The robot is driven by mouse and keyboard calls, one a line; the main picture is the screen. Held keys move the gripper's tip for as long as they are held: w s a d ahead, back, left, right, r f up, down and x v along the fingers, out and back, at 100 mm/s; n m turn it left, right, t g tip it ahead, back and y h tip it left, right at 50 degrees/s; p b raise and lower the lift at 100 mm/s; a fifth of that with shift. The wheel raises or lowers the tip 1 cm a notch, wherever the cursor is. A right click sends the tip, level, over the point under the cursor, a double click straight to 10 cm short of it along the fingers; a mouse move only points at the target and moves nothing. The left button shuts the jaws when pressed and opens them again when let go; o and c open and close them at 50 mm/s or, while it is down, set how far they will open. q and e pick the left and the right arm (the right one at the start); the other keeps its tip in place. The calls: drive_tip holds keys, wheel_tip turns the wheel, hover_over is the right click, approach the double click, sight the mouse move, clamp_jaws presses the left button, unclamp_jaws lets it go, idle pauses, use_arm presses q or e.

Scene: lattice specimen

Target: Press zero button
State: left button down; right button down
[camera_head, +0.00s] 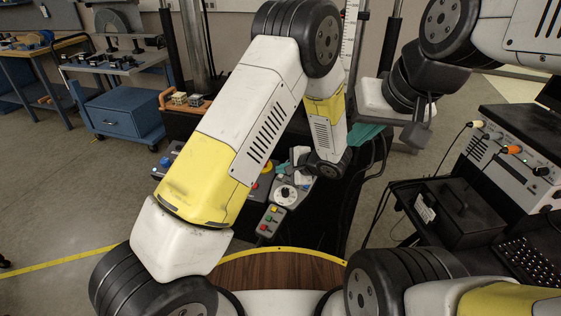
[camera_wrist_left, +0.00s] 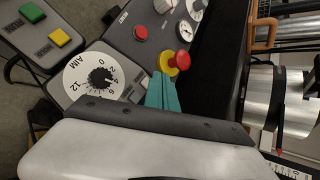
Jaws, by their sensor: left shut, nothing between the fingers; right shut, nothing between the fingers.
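A red mushroom button on a yellow base (camera_wrist_left: 183,60) sits beyond my left fingertips. My left gripper (camera_wrist_left: 162,92), with teal fingers, is shut and empty over the panel, close to the dial. My right gripper (camera_head: 368,132) is shut and empty, right of the console.
A small button box (camera_head: 271,222) with red, yellow and green buttons sits in front of the console. My left arm hides much of the console. A cart with instruments (camera_head: 520,165) stands at the right. A blue cabinet (camera_head: 125,115) stands at the back left.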

use_arm(q)
drive_tip(key=shift+f, duration=0.15)
idle(0.7)
drive_tip(key=shift+w+f, duration=0.1)
drive_tip(key=shift+f, duration=0.15)
drive_tip(key=shift+w+f, duration=0.1)
drive_tip(key=shift+f, duration=0.25)
idle(0.6)
drive_tip(key=shift+s+r, duration=0.2)
drive_tip(key=shift+r, duration=0.55)
drive_tip(key=shift+r, duration=0.1)
drive_tip(key=shift+s+a+r, duration=0.1)
drive_tip(key=shift+s+r, duration=0.1)
drive_tip(key=shift+r, duration=0.6)
drive_tip(key=shift+s+a+r, duration=0.1)
drive_tip(key=shift+s+r, duration=0.15)
drive_tip(key=shift+r, duration=0.5)
drive_tip(key=shift+s+r, duration=0.2)
drive_tip(key=shift+r, duration=0.6)
